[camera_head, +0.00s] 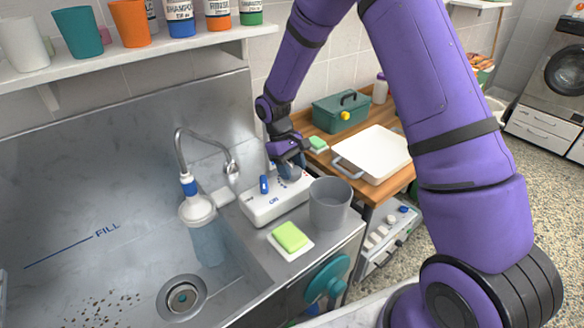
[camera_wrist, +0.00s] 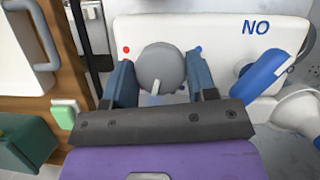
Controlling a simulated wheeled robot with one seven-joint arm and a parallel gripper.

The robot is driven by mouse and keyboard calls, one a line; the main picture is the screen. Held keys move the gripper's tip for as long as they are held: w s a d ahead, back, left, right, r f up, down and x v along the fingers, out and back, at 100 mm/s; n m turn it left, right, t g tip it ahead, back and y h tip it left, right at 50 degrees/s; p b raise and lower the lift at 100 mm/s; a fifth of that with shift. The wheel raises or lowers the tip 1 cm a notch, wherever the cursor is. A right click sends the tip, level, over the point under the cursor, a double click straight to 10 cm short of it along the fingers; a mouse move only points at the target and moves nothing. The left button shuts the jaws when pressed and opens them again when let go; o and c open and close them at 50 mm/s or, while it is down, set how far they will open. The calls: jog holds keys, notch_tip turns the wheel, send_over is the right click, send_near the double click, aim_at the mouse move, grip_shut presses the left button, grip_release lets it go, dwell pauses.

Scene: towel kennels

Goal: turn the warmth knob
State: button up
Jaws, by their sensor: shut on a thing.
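The warmth knob (camera_wrist: 158,66) is a round grey dial with a pale pointer line. It sits on a white control box (camera_head: 262,209), between a red dot on the left and a blue dot on the right in the wrist view. Its pointer points to the bottom of that view, toward my palm. My gripper (camera_wrist: 161,74) is shut on the knob, one dark blue finger on each side. In the head view my gripper (camera_head: 290,158) reaches down over the box's far end and mostly hides the knob.
A blue lever (camera_wrist: 262,77) stands on the same box, beside the knob. A grey cup (camera_head: 330,205) and a green sponge (camera_head: 290,236) are close in front. A steel sink with a hose-fed shower head (camera_head: 197,209) lies left. A white tray (camera_head: 377,152) is right.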

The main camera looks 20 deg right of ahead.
jog(key=shift+m, duration=0.5)
jog(key=o, duration=0.9)
jog(key=v, duration=1.1)
jog(key=shift+d, duration=0.2)
